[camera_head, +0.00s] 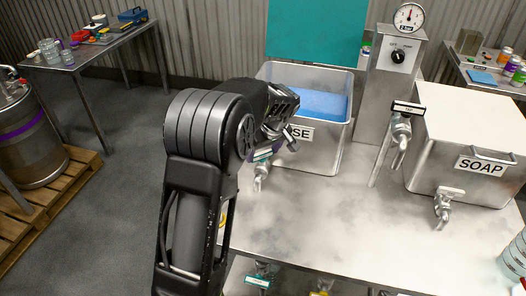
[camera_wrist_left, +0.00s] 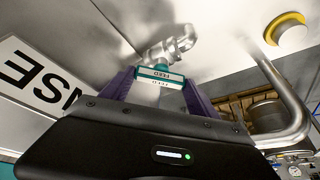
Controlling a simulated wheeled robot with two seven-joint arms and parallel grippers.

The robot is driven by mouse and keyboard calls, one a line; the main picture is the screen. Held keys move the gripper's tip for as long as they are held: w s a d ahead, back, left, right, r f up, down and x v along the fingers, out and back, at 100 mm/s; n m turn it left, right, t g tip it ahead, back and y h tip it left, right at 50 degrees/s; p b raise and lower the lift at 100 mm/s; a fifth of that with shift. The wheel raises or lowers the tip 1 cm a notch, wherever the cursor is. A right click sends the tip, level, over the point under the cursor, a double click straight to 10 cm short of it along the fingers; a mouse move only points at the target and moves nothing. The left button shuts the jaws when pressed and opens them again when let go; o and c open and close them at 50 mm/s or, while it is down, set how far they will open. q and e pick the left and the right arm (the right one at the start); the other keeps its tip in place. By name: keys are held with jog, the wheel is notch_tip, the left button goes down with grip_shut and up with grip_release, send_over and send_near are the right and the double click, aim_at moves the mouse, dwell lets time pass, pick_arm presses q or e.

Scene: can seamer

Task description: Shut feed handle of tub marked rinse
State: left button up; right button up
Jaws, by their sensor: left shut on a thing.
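The metal tub (camera_head: 335,152) with blue liquid stands at the back of the steel table. Its sign (camera_head: 301,134) is partly hidden by my left arm; "SE" shows, and "NSE" shows upside down in the left wrist view (camera_wrist_left: 38,80). The feed handle (camera_head: 263,154), with a teal tag, is on the tap (camera_head: 261,176) at the tub's front left. In the left wrist view, the tag reading "FEED" (camera_wrist_left: 160,74) lies between the purple fingers. My left gripper (camera_head: 268,148) is shut on this handle. My right gripper is out of view.
A soap tub (camera_head: 462,160) with its own tap (camera_head: 444,204) stands at right. A metal post (camera_head: 392,95) with a gauge and knob stands between the tubs. More valves show below the table's front edge. The tabletop (camera_head: 335,225) in front is clear.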

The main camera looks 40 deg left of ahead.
pick_arm(q)
jog(key=shift+f+m, duration=0.1)
jog(key=shift+m, duration=0.2)
jog(key=m+t+b, duration=0.1)
jog(key=m+b, duration=0.1)
jog(key=m, duration=0.1)
jog(key=shift+s+a+h, duration=0.1)
jog(key=shift+a+h, duration=0.05)
jog(key=shift+h, duration=0.25)
jog(key=m+h, duration=0.1)
jog(key=m, duration=0.1)
jog(key=m+t+b, duration=0.1)
jog(key=m, duration=0.2)
jog(key=shift+h, duration=0.4)
jog(key=o, duration=1.4)
jog(key=shift+c, duration=0.2)
jog(key=a+v, duration=0.1)
jog(key=v, duration=0.7)
jog(key=shift+d+b, duration=0.3)
jog(key=shift+d, duration=0.15)
jog(key=shift+s+f, duration=0.1)
